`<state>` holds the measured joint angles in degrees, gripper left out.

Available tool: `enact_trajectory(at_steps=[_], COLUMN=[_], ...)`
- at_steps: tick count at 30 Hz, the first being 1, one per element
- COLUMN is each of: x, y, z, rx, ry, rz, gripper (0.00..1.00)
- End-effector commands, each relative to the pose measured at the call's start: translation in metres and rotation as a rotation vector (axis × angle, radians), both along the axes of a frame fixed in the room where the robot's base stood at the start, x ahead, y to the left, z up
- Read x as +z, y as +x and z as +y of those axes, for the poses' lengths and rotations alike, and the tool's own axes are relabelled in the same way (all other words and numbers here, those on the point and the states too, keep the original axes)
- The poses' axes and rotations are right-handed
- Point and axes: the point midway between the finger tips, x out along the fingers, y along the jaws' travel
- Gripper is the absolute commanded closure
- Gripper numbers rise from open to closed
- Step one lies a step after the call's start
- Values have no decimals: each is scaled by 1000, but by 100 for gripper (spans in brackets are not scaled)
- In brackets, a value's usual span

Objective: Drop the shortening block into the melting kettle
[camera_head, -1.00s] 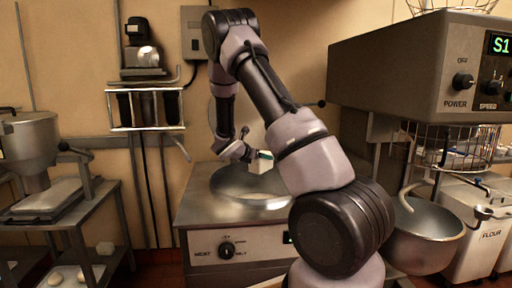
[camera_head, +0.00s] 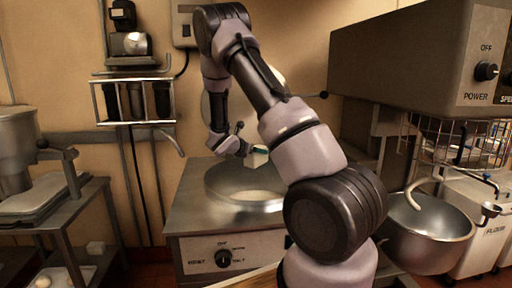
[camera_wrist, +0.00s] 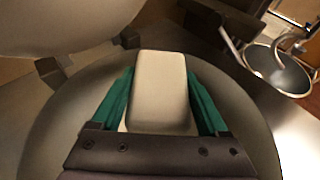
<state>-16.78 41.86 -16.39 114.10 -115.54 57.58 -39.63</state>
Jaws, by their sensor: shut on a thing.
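The shortening block (camera_wrist: 160,88) is a pale, rounded block held between the green pads of my gripper (camera_wrist: 160,95) in the wrist view. In the head view my gripper (camera_head: 246,151) is shut on the block (camera_head: 258,159), above the melting kettle. The melting kettle (camera_head: 213,184) is a round metal bowl set in a steel cabinet, with pale matter at its bottom. Its wide grey bowl (camera_wrist: 50,135) lies behind the block in the wrist view. The block is apart from the kettle floor.
A mixer with a steel bowl (camera_head: 427,236) and hook stands at right. The kettle's front panel has a knob (camera_head: 223,258). A metal stand (camera_head: 60,215) is at left. A wall rack (camera_head: 134,100) hangs behind. A round pale lid-like surface (camera_wrist: 70,22) looms near my gripper.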

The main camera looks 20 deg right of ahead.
Motion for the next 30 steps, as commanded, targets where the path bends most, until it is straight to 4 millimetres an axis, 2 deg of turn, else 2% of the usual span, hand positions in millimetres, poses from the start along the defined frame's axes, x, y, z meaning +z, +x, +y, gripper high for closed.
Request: enact_trajectory(at_steps=[9, 21, 22, 23, 24, 30], x=[-32, -38, -38, -38, -38, -39], y=[0, 0, 0, 0, 0, 0], z=[-1, -1, -1, -1, -1, 0], rx=[-3, -2, -2, -2, -2, -1], ry=[0, 0, 0, 0, 0, 1], rz=[-1, -2, -2, -2, -2, 1], gripper=[100, 100, 15, 4, 0, 0])
